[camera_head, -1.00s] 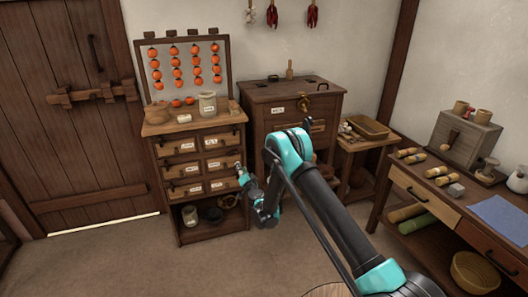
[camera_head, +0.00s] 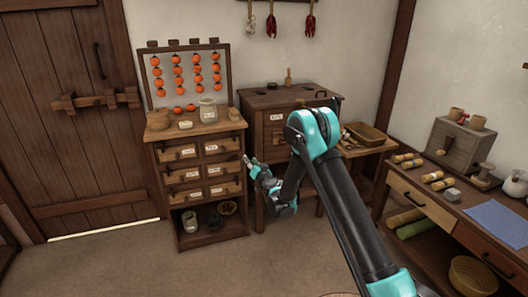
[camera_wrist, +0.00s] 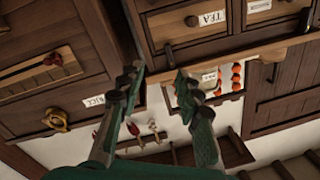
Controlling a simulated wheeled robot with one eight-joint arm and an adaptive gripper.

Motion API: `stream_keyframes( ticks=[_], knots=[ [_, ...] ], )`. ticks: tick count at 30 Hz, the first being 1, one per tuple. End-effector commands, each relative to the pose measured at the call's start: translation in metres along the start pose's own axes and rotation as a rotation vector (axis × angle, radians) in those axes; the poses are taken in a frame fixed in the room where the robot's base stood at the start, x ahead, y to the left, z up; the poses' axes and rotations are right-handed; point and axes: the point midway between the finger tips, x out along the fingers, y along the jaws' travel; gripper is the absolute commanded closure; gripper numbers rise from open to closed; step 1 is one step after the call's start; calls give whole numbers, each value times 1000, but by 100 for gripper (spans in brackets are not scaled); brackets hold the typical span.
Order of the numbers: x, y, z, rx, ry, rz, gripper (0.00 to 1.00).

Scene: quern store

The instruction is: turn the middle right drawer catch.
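The drawer cabinet (camera_head: 197,137) stands by the wall with rows of labelled drawers in two columns. Its middle right drawer (camera_head: 222,168) looks shut; its catch is too small to make out in the head view. My gripper (camera_head: 247,160) is beside the cabinet's right edge, near the height of the upper and middle rows. In the wrist view the scene is upside down. My gripper's fingers (camera_wrist: 157,84) are apart with nothing between them. The cabinet drawers, one labelled TEA (camera_wrist: 211,18), lie beyond them at upper right.
A wooden chest (camera_head: 270,98) stands right of the cabinet, close behind my arm; its brass fitting (camera_wrist: 56,120) shows in the wrist view. A jar (camera_head: 208,111) stands on the cabinet, below hanging persimmons (camera_head: 178,71). A workbench (camera_head: 440,212) is at right.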

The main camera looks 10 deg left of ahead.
Motion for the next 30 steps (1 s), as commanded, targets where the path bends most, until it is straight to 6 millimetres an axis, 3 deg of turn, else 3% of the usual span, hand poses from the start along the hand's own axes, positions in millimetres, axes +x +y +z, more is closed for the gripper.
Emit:
stream_keyframes(
  ticks=[6,15,21,30],
  knots=[
    [-17,-3,-35,-145,-31,-16,66],
    [-43,-4,-71,-334,-83,-36,66],
    [-56,-5,-84,-415,-107,-45,66],
    [-61,-5,-88,-444,-118,-49,66]
  ],
)
